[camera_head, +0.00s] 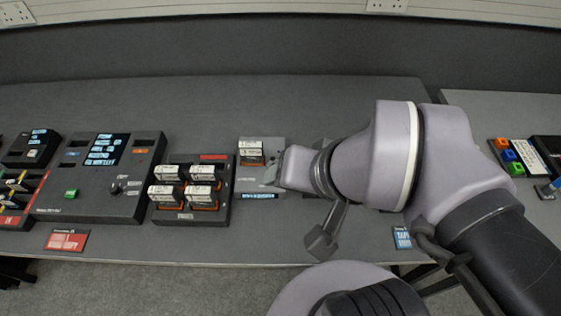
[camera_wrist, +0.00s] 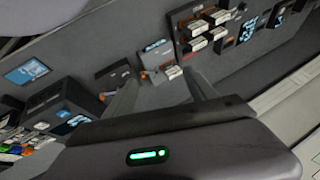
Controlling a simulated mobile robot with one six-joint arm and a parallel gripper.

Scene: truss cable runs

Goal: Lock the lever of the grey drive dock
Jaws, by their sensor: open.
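The grey drive dock (camera_head: 246,182) is a light grey unit with a bright blue display strip at its front edge. A white-labelled drive (camera_head: 250,152) sits in its back part. A small dark shape beside my gripper may be its lever; I cannot tell its position. My arm covers the dock's right side in the head view. In the wrist view the dock (camera_wrist: 154,61) lies beyond the fingers, with the drive (camera_wrist: 172,72) beside its bare face. My gripper (camera_wrist: 160,80) is open and empty, its two fingers spread apart; contact with the dock cannot be seen.
Left of the dock stands a black rack (camera_head: 219,214) with several white-labelled drives. Further left is a dark console (camera_head: 95,203) with a screen and green button. A red label card (camera_head: 67,240) lies at the table's front. Bare table (camera_head: 230,105) runs behind the units.

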